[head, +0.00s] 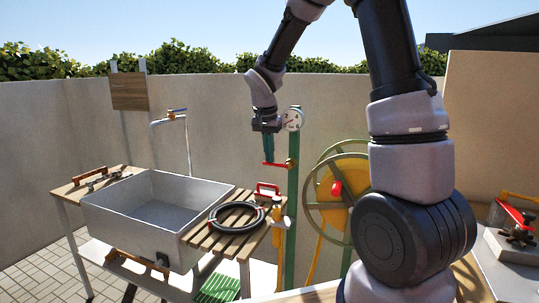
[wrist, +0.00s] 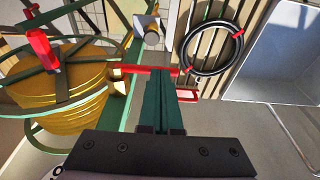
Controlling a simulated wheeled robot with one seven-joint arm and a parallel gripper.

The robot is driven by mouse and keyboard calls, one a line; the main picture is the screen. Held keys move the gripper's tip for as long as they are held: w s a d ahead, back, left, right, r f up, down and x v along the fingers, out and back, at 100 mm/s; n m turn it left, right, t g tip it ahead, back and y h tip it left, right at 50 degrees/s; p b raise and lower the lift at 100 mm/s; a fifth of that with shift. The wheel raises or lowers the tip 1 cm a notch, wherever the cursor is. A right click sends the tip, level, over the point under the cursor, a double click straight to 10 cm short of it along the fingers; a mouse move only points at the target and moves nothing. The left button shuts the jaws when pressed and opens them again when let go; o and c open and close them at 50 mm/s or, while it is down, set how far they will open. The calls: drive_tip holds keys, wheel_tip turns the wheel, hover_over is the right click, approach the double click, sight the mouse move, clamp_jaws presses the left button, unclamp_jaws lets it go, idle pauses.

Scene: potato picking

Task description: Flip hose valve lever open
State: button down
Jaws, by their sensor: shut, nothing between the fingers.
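The red valve lever (head: 272,164) sticks out to the left from the green post (head: 292,205) below a round white gauge (head: 293,119). In the wrist view the lever (wrist: 130,69) lies crosswise just beyond my fingertips. My gripper (head: 268,160) points down with its teal fingers together and holds nothing. Its tips (wrist: 162,78) are right at the lever's outer part; I cannot tell whether they touch it. The valve body at the lever's inner end is small and partly unclear.
A green hose reel (head: 312,208) with yellow hose (wrist: 62,105) stands right of the post. A slatted bench carries a coiled black hose (head: 212,219) beside a grey sink (head: 110,213). A curved wall (head: 220,110) stands behind.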

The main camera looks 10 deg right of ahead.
wheel_tip(320, 180, down, 8)
drive_tip(key=n+g+h, duration=0.1)
drive_tip(key=g+h, duration=0.6)
drive_tip(key=h, duration=0.4)
drive_tip(key=shift+s+d+n+g+h, duration=0.2)
drive_tip(key=shift+d+n+g+h, duration=0.1)
drive_tip(key=shift+h, duration=0.1)
drive_tip(key=shift+r, duration=0.7)
drive_tip(key=shift+w+a, duration=0.1)
drive_tip(key=shift+a, duration=0.05)
